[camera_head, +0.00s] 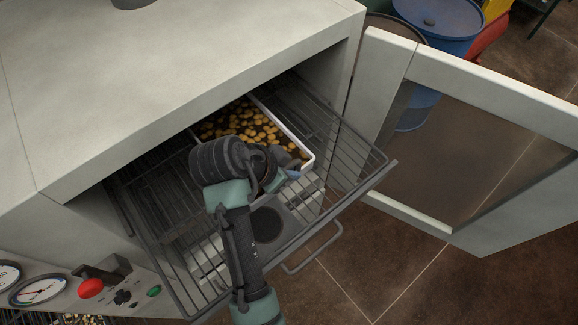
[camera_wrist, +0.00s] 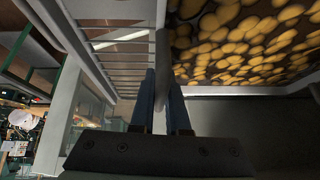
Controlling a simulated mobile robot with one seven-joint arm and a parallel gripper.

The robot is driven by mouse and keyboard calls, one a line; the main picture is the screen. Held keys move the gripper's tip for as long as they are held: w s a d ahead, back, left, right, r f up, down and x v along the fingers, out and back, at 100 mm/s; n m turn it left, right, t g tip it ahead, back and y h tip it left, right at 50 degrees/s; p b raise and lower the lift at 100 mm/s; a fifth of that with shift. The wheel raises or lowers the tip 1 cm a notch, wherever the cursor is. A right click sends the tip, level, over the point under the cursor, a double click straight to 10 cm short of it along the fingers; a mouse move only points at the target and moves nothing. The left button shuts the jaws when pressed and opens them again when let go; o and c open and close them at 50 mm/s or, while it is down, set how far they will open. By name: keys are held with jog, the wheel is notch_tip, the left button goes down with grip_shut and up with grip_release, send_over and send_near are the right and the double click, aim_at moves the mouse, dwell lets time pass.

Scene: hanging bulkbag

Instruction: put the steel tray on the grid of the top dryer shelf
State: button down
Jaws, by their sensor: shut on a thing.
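The steel tray (camera_head: 307,158) holds many yellow-brown pieces and is partly inside the dryer opening, over the wire grid of the pulled-out top shelf (camera_head: 345,165). My arm hides its near left part. My gripper (camera_head: 293,171) is at the tray's near right end. In the wrist view my blue fingers (camera_wrist: 162,85) are shut on the tray's rim (camera_wrist: 163,45), with the pieces to the right. I cannot tell whether the tray's underside touches the grid.
The dryer's pale top (camera_head: 170,80) overhangs the opening. Its windowed door (camera_head: 480,85) stands open at the right. Gauges and a red knob (camera_head: 91,288) are at lower left. The shelf's front grid has bare room.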

jog(key=c, duration=0.9)
grip_release()
jog(key=shift+s+a+r+b, duration=0.15)
jog(key=shift+a+r+b, duration=0.15)
jog(key=shift+r, duration=0.2)
jog(key=v, duration=0.9)
jog(key=shift+d+r, duration=0.15)
jog(key=shift+p+v, duration=0.9)
jog(key=shift+p, duration=0.3)
